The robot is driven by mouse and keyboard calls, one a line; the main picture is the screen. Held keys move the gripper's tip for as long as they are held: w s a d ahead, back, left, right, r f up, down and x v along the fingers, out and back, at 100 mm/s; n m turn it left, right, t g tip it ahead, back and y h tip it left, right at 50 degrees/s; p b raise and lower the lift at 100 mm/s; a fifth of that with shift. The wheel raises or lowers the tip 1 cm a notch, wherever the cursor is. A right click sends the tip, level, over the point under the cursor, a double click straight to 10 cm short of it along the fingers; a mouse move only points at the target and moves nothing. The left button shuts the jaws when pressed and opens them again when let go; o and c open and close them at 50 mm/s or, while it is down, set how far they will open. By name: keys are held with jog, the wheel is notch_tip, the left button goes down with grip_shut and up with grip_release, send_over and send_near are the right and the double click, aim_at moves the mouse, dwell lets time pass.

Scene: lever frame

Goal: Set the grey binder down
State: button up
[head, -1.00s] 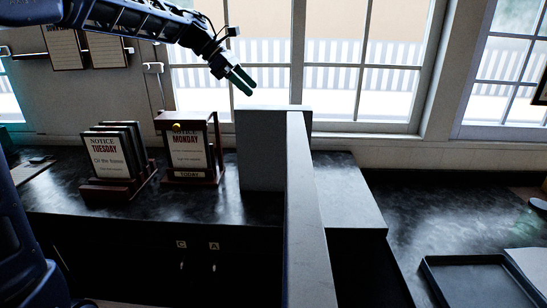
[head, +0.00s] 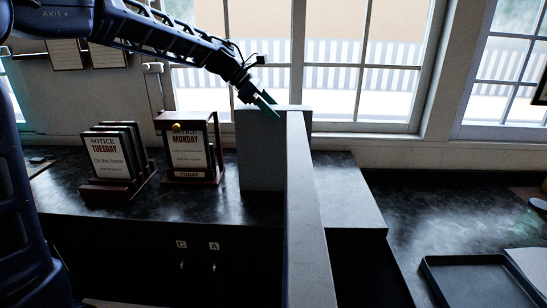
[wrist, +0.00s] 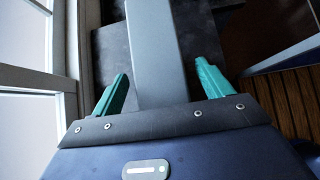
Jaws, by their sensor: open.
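My gripper (head: 268,106) is open, with green fingers pointing down and to the right, at the far end of a grey upright partition (head: 308,215). In the wrist view the open fingers (wrist: 160,88) lie on either side of a long flat grey bar (wrist: 155,50), which looks like the partition's top edge; I cannot tell whether they touch it. A grey upright slab (head: 262,155) stands at the partition's far end, under the gripper. I cannot tell whether this slab is the grey binder; nothing else in view clearly reads as one.
A Tuesday notice stand (head: 108,155) and a Monday notice stand (head: 187,150) stand on the dark counter to the left. A grey ledge (head: 347,195) and a dark tray (head: 478,282) lie to the right. Windows (head: 370,60) are close behind.

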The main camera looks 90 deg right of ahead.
jog(key=shift+s+f, duration=0.25)
jog(key=shift+s, duration=0.05)
grip_shut()
jog(key=shift+r, duration=0.1)
